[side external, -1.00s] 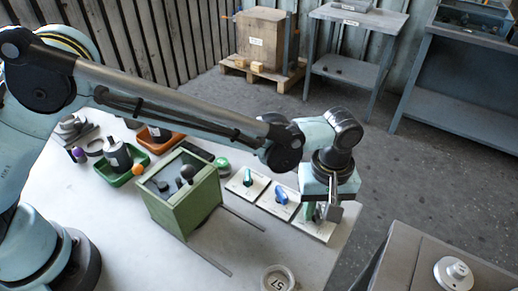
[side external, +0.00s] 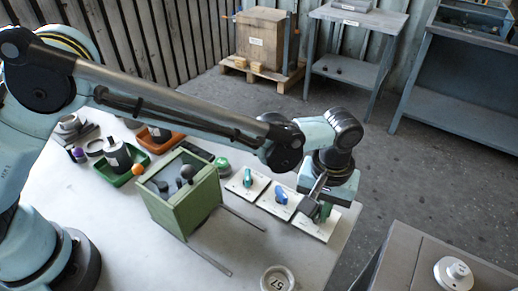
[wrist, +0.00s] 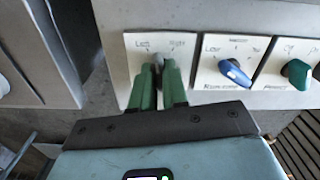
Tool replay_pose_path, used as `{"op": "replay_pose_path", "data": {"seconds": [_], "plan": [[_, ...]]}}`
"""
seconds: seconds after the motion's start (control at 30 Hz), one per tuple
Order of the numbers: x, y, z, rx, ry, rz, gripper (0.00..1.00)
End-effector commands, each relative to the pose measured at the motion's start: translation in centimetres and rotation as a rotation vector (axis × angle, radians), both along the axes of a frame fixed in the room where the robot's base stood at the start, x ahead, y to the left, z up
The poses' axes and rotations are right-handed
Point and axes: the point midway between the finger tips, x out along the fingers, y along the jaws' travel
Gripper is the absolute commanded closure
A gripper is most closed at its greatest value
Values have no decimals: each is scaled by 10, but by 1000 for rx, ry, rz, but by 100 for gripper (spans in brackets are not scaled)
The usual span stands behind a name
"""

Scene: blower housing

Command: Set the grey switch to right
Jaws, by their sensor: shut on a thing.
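The grey switch (wrist: 159,58) shows in the wrist view as a small grey knob on a pale plate (wrist: 132,62) with a label at its left and its right. My gripper (wrist: 158,70) is shut on the knob, with one green finger on each side. The fingers hide most of the knob, so its exact pointing is hard to tell. In the side external view my gripper (side external: 322,213) points down at the end plate (side external: 314,228) of the row, and the grey knob is hidden there.
A plate with a blue switch (wrist: 235,73) is beside the grey one, then one with a teal switch (wrist: 298,72). A green box (side external: 182,192) with dark knobs stands left of the row. A grey cabinet (side external: 405,262) is at the front right, beyond the table edge.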

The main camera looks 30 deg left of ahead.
Motion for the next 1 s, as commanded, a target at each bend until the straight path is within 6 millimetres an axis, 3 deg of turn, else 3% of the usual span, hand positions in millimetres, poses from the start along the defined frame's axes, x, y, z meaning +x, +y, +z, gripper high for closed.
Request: {"op": "replay_pose_path", "data": {"seconds": [0.27,0.63,1.0], "plan": [[0,0,1,1,0,-17,100],[0,0,1,2,1,-387,100],[0,1,1,2,1,-432,100]]}}
